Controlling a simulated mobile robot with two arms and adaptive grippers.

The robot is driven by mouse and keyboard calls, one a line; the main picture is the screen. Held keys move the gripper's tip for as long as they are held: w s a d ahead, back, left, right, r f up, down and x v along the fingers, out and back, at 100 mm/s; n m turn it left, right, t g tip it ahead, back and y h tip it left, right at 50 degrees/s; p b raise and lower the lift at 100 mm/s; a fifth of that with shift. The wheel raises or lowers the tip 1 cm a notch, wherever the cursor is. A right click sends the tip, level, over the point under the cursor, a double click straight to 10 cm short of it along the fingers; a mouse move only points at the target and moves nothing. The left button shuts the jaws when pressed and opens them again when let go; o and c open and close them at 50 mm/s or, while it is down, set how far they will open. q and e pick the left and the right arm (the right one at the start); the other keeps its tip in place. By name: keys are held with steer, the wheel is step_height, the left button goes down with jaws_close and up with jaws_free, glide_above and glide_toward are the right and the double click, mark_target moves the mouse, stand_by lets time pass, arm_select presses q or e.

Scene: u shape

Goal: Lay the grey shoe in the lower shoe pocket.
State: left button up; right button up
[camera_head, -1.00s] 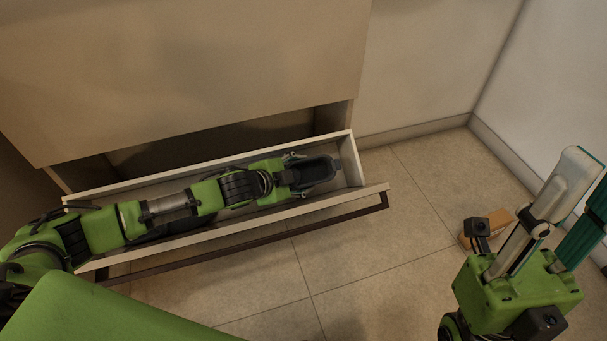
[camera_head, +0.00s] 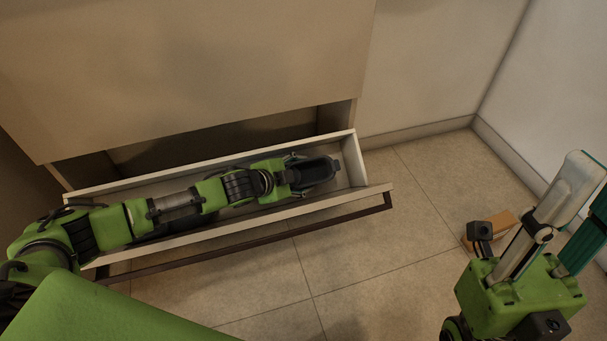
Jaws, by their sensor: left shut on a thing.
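The lower shoe pocket (camera_head: 356,165) is tilted open below the cabinet front, a long narrow white tray with a dark bar along its front. My left arm reaches along it from the left. My left gripper (camera_head: 300,174) is inside its right end, shut on the grey shoe (camera_head: 318,169). The shoe's dark grey end shows beyond the fingers, near the right end wall; the gripper hides the rest. I cannot tell whether the shoe touches the pocket floor.
A dark object, partly hidden, lies in the pocket's left half under my left arm (camera_head: 172,226). A small orange-brown box (camera_head: 497,226) stands on the floor at the right. The tiled floor (camera_head: 370,265) in the middle is clear. Walls (camera_head: 430,70) close the right side.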

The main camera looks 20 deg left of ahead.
arm_select(q)
steer(key=shift+w+a+f+b, duration=0.3)
steer(key=shift+w+f, duration=0.2)
steer(key=shift+f, duration=0.2)
steer(key=o, duration=1.4)
steer(key=shift+f, duration=0.15)
